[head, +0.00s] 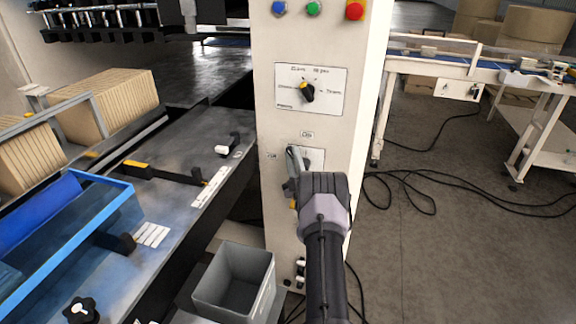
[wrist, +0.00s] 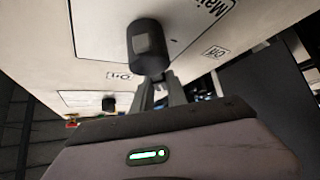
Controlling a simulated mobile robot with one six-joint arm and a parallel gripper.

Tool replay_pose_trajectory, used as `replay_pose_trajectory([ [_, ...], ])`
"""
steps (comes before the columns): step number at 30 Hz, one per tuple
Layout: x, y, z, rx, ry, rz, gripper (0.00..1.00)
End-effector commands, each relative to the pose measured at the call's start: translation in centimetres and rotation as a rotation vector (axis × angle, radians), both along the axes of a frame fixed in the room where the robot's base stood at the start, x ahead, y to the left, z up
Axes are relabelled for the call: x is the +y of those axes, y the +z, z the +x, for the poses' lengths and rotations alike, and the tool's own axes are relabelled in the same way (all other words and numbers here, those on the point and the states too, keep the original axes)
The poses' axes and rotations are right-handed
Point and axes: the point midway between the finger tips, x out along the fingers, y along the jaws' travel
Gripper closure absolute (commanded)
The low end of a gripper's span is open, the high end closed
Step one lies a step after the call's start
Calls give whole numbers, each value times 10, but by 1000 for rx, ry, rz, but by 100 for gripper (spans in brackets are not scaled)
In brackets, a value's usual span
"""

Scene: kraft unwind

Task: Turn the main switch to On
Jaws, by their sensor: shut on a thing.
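The main switch (wrist: 148,45) is a dark round knob on the front of the cream control cabinet (head: 278,125). In the wrist view it stands out large, with the "On" label (wrist: 120,76), the "Off" label (wrist: 213,52) and a partly cut "Main" label (wrist: 212,9) around it. My gripper (head: 293,163) is at the switch plate (head: 315,157) and hides the knob in the head view. The fingers also show in the wrist view (wrist: 160,92), shut on the knob. Which mark the knob points to, I cannot tell.
A grey bin (head: 235,283) stands at the cabinet's lower left. Black cables (head: 440,178) lie on the floor at right.

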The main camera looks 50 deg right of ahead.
Motion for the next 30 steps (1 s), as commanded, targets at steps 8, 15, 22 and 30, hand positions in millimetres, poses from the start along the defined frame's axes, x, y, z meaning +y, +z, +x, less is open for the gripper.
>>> replay_pose_trajectory([
  [8, -2, 4, -5, -115, 0, 46, 100],
  [15, -3, 6, -7, -154, -1, 62, 100],
  [22, -3, 7, -7, -161, -1, 65, 100],
  [30, -3, 7, -7, -160, -1, 64, 68],
])
